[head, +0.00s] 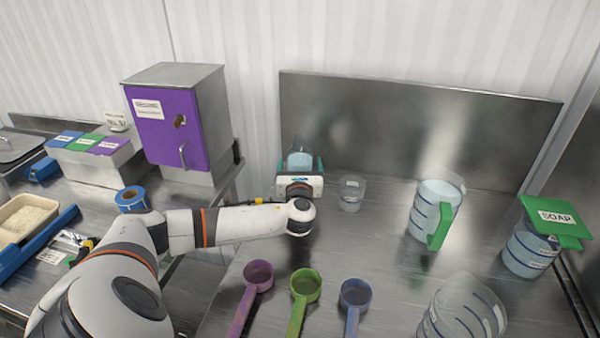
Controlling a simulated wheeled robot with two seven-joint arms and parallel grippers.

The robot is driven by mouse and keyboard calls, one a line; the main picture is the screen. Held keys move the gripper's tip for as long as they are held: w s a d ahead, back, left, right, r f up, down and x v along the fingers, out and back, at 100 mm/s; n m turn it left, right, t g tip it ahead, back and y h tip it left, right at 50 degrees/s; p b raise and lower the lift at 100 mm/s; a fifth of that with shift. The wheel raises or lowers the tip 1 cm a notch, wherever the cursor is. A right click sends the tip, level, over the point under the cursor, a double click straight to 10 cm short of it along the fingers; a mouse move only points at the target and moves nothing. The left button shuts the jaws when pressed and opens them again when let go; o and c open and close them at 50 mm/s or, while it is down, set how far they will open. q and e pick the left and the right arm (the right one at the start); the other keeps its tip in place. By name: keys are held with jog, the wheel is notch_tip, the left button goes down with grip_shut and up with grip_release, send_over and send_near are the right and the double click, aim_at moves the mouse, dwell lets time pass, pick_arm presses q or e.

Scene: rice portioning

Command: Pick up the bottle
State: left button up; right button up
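My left arm reaches in from the left, and its gripper (300,166) is at the back of the steel table, near the backsplash. Its two teal fingers stand apart, one on each side of a clear, bluish container (299,159) that looks like the bottle. The gripper body hides the container's lower part. I cannot tell whether the fingers touch it or whether it is lifted. My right gripper is out of view.
A small clear cup (351,193) stands just right of the gripper. Farther right are a green-handled jug (437,206), a soap jug (529,248) with a green lid and a clear measuring jug (462,310). Purple (257,276), green (305,285) and blue (355,294) scoops lie in front.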

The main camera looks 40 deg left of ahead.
pick_arm(q)
jog(key=c, duration=1.3)
jog(key=shift+r, duration=0.1)
jog(key=shift+c, duration=0.6)
